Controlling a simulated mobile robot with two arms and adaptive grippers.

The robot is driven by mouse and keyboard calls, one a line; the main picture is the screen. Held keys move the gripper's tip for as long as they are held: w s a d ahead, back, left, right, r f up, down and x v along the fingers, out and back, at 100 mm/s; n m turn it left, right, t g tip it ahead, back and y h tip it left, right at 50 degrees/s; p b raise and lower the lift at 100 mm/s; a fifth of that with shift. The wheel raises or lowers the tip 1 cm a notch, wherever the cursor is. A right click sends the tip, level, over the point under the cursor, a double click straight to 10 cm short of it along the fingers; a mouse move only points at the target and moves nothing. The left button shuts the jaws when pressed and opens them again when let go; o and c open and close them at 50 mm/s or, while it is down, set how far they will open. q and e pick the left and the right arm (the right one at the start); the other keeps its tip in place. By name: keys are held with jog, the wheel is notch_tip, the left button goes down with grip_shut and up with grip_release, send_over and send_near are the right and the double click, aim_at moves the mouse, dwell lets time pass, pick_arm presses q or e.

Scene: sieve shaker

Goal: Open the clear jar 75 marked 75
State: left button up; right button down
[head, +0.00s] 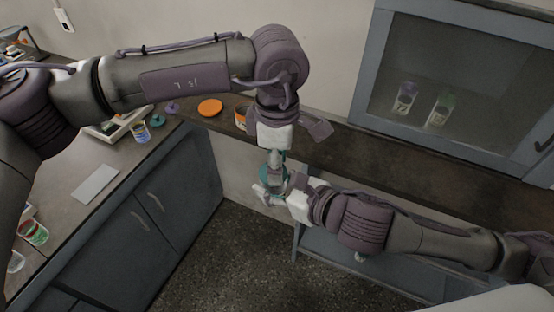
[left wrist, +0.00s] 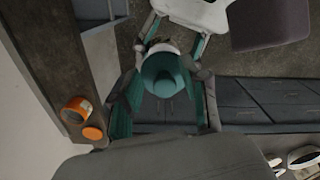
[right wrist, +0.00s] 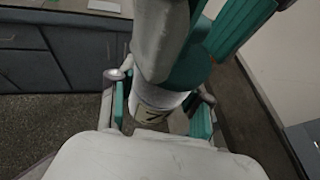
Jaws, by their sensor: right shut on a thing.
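The clear jar (right wrist: 155,112) is upright in my right gripper, held above the floor in front of the counter. Its label shows a "7" in the right wrist view; the rest of the label is hidden. A teal lid (left wrist: 165,76) sits on top of it. My right gripper (head: 273,190) is shut on the jar body from the right. My left gripper (left wrist: 165,90) points down from above, with its fingers on either side of the lid. They look apart from it, though contact is partly hidden. The jar is small and mostly covered in the head view.
An orange lid (head: 210,107), an orange-labelled jar (head: 239,118), a purple lid (head: 172,106), a teal lid (head: 158,118) and a blue-labelled jar (head: 141,133) are on the counters. A glass-fronted cabinet (head: 370,65) at right holds two jars. Floor below is clear.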

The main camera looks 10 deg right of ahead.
pick_arm(q)
jog(key=shift+w+f, duration=0.1)
jog(key=shift+w, duration=0.05)
grip_shut()
jog(key=shift+r, duration=0.4)
jog(key=shift+r, duration=0.15)
dwell(0.3)
jog(key=shift+r, duration=1)
